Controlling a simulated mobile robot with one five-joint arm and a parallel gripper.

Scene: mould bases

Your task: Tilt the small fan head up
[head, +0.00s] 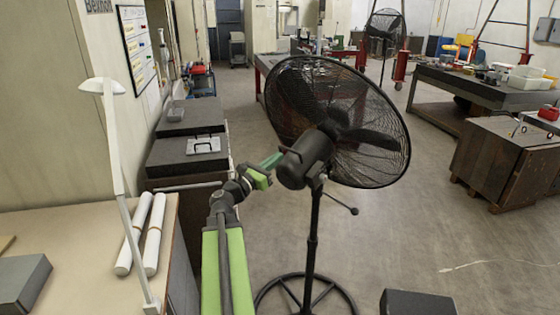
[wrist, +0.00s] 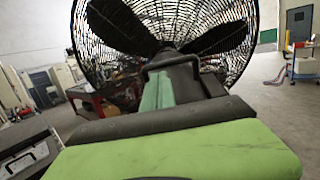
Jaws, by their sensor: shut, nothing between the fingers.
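A black pedestal fan (head: 305,161) stands right in front of me. Its round wire cage faces away from me, and its motor housing is on my side. Its pole rises from a ring base, and a thin lever with a knob (head: 354,211) sticks out below the head. My gripper (head: 273,161) is shut and empty, with its green fingertips at the left side of the motor housing. I cannot tell whether they touch it. In the wrist view the green fingers (wrist: 157,92) point at the fan, whose cage (wrist: 240,45) fills the top.
A wooden table with white rolls (head: 135,235) and a white lamp (head: 122,190) stands at the left. Dark-topped cabinets (head: 186,152) stand behind it. A dark box (head: 417,303) is at the bottom right. Another fan (head: 385,24) stands far back.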

